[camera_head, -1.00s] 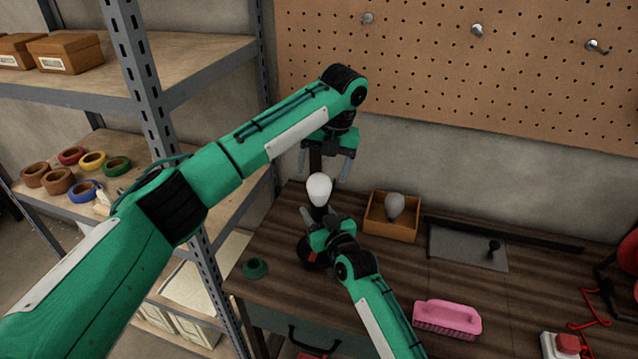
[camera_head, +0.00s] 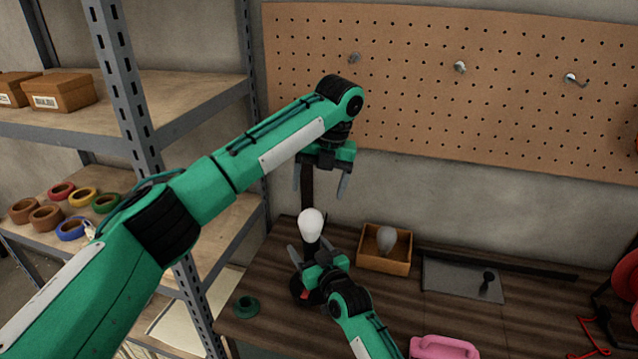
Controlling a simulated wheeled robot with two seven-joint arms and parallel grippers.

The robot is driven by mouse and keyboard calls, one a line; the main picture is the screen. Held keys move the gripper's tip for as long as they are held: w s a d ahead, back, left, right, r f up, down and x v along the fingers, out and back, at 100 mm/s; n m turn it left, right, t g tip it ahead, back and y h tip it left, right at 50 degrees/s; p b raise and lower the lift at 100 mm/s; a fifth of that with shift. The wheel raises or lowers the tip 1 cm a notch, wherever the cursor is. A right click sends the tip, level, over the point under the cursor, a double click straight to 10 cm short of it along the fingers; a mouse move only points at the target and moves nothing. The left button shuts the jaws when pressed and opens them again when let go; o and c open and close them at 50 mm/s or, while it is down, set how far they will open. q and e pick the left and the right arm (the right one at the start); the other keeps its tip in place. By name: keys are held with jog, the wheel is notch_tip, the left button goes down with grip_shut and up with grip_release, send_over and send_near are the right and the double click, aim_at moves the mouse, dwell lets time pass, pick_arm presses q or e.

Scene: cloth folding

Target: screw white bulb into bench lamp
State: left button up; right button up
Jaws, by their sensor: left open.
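The white bulb (camera_head: 311,222) stands upright, round end up, on top of a dark stem that looks like the bench lamp's (camera_head: 313,246). Its base is hidden, so I cannot tell how it is seated. My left gripper (camera_head: 320,186) is open and empty, pointing down above the bulb, apart from it. My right gripper (camera_head: 310,250) is low at the stem, just under the bulb, with its fingers spread on either side. The lamp's dark round base (camera_head: 299,288) is partly hidden behind the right gripper.
A wooden box (camera_head: 372,262) holding a greyish bulb (camera_head: 386,239) stands right of the lamp. Metal shelving (camera_head: 175,270) stands left; a pegboard (camera_head: 400,80) is behind.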

jog(key=shift+s, duration=0.1)
pick_arm(q)
notch_tip(320, 180, down, 2)
jog(key=shift+f+b, duration=0.2)
jog(key=shift+b, duration=1.05)
pick_arm(e)
jog(key=v, duration=1.3)
jog(key=shift+s+d, duration=0.2)
jog(key=shift+s, duration=0.05)
pick_arm(q)
jog(key=shift+f, duration=0.1)
pick_arm(e)
jog(key=shift+s+f, duration=0.1)
